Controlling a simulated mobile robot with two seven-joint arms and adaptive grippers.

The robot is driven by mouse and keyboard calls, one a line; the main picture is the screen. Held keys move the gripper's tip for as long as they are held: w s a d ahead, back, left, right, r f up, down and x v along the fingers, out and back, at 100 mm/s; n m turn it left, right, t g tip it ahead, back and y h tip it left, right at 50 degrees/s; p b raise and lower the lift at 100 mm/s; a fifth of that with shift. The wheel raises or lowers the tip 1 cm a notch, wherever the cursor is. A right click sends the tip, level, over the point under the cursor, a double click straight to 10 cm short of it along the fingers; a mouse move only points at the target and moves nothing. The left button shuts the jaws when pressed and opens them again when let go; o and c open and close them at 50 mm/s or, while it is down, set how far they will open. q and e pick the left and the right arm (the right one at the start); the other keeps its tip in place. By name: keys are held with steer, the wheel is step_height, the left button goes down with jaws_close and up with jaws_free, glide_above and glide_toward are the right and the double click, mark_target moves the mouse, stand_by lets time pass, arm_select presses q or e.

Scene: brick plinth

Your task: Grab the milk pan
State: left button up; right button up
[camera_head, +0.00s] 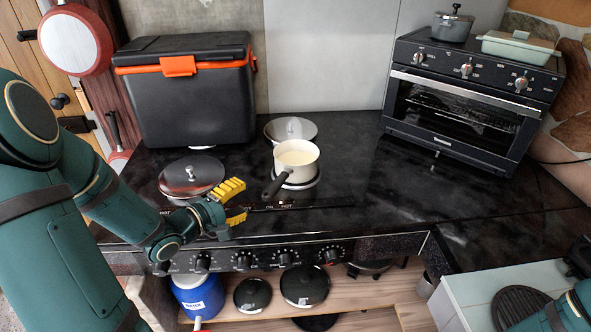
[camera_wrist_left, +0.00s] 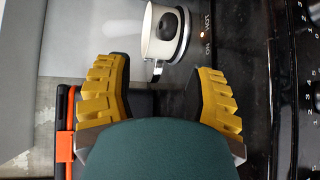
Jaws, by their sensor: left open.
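The milk pan (camera_head: 297,156) is small and white, with pale liquid inside and a dark handle pointing toward the front left. It stands upright on a round burner of the black stove. My left gripper (camera_head: 240,202), with yellow finger pads, is open and empty at the front left of the pan, near the handle's end. Pan and fingers look apart. Part of my right arm shows at the lower right; its gripper cannot be made out.
A lidded pan (camera_head: 191,175) sits left of the milk pan, close to my left gripper. Another lid (camera_head: 291,128) lies behind it. A black cooler (camera_head: 190,100) stands at the back left, an oven (camera_head: 462,102) at the back right. The counter right of the pan is clear.

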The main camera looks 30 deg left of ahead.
mark_target(272, 184)
arm_select(q)
steer(key=x, duration=0.4)
steer(key=shift+w+d+f+b, duration=0.1)
steer(key=shift+w+b, duration=0.15)
steer(key=shift+b, duration=0.1)
steer(key=x, duration=0.1)
steer(key=b+x, duration=0.1)
steer(key=x, duration=0.3)
steer(key=shift+s+d+f+b, duration=0.2)
steer(key=shift+d+b, duration=0.15)
steer(key=shift+w, duration=0.25)
jaws_close()
steer(key=shift+r, duration=0.15)
